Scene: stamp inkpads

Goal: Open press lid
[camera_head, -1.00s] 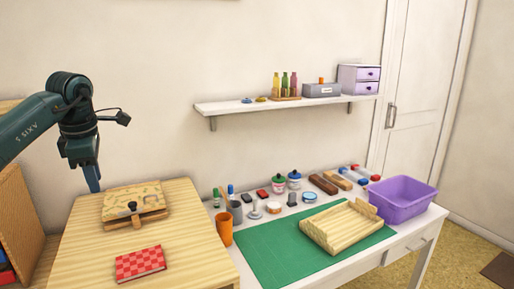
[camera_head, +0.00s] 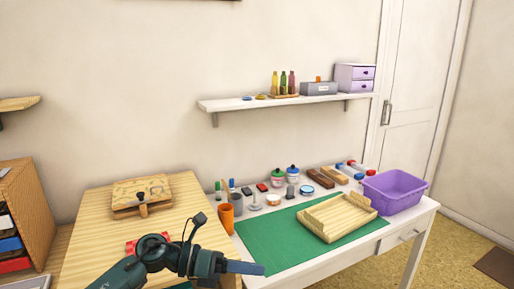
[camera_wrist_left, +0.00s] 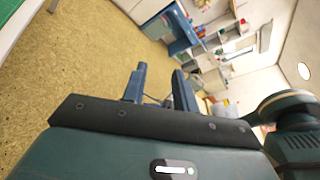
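The press (camera_head: 125,213) is a low wooden box on the light wooden table at the left of the head view. Its patterned lid (camera_head: 150,186) lies down over it, with a dark knob (camera_head: 141,196) at the front. My left gripper (camera_head: 245,267) is at the bottom centre of the head view, in front of the press and to its right, pointing right. It touches nothing that I can see. In the left wrist view its two fingers (camera_wrist_left: 159,88) stand apart with only the room behind them. My right gripper is not in view.
My left arm partly covers a red checked book (camera_head: 133,246) on the wooden table (camera_head: 85,240). To the right are an orange cup (camera_head: 226,217), a green mat (camera_head: 272,244), a wooden tray (camera_head: 338,217) and a purple bin (camera_head: 394,191). Small stamping items line the back.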

